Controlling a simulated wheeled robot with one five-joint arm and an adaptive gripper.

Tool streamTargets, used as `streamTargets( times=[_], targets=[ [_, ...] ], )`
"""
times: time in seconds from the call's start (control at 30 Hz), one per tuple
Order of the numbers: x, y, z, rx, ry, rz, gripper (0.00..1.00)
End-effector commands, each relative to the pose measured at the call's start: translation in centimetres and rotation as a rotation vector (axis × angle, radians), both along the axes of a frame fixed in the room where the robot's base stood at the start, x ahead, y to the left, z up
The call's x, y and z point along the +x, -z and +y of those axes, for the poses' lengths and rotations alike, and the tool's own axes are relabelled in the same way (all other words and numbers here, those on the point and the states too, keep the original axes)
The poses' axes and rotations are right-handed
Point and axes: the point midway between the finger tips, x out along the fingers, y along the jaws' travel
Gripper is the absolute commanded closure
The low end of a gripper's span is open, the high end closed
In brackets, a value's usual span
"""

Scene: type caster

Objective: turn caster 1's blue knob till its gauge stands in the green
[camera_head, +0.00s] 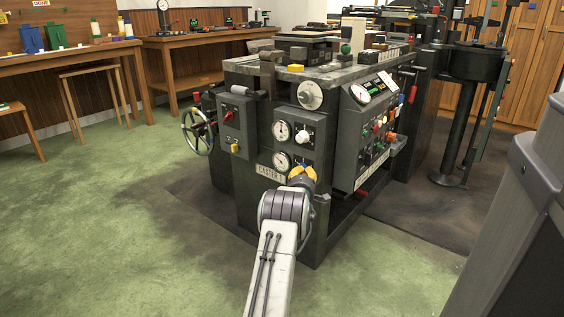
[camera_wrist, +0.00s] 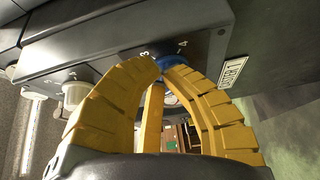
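Caster 1 is the dark machine (camera_head: 250,205) with a "CASTER 1" plate (camera_head: 270,174). Its front has an upper white dial gauge (camera_head: 281,131) and a lower one (camera_head: 282,161); their needles and any green band are too small to read. My gripper (camera_head: 303,172) is at the panel, just right of the lower gauge. In the wrist view, its yellow fingers (camera_wrist: 160,72) converge at the blue knob (camera_wrist: 176,61), which is partly hidden behind the fingertips. I cannot tell whether they press on it. A white knob (camera_wrist: 75,94) sits to the left there.
A handwheel (camera_head: 197,132) and a grey box with a yellow knob (camera_head: 235,125) stick out at the left of the machine. A panel with coloured knobs and levers (camera_head: 375,130) is on its right side. The green floor (camera_head: 130,230) at the left is clear.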

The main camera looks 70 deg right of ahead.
Motion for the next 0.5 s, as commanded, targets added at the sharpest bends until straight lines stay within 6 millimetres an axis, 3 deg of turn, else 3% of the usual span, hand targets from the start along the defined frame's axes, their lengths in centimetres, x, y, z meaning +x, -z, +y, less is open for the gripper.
streamTargets(
  times=[0.5],
  targets=[
    [-0.1, 1.9, 0.1, 0.014, 0.001, 0.004, 1.0]
  ],
)
